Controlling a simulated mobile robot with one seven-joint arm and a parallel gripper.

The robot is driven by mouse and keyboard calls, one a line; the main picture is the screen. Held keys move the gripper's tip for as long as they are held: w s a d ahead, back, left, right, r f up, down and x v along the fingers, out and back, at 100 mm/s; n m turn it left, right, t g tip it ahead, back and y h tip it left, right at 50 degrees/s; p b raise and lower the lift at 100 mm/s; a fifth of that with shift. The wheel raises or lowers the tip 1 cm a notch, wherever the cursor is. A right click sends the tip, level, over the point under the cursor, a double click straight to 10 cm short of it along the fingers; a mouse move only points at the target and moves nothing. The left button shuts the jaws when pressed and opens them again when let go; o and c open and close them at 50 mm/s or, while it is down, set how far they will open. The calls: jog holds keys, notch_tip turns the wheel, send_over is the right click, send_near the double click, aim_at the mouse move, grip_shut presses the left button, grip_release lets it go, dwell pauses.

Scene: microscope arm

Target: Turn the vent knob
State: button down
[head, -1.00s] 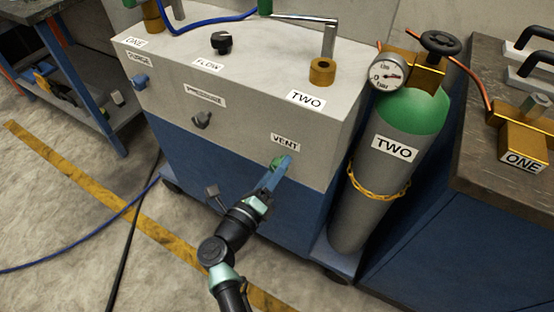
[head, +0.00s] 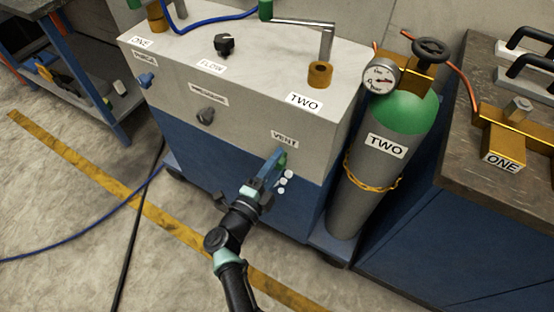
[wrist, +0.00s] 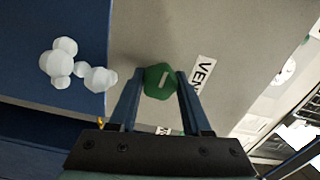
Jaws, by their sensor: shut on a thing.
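The green vent knob (wrist: 159,81) is on the grey upper part of the cart's front, beside the VENT label (wrist: 202,72). In the wrist view it sits between the fingertips of my gripper (wrist: 158,88), which is shut on it. A short pale mark on the knob's face is visible. In the head view my gripper (head: 275,168) reaches the cart front just below the VENT label (head: 284,138), and its fingers mostly hide the knob. White puffs (head: 286,183) show just right of the fingers, and also in the wrist view (wrist: 66,62).
The cart (head: 240,115) also bears a black FLOW knob (head: 224,44), a PRESSURE knob (head: 205,116) and a blue PURGE knob (head: 146,80). Gas cylinder TWO (head: 375,170) stands close on the right, held by a yellow chain. A workbench (head: 452,150) is farther right.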

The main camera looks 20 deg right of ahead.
jog(key=shift+n, duration=0.3)
jog(key=shift+c, duration=1.8)
grip_release()
jog(key=p+v, duration=0.2)
jog(key=v, duration=1.1)
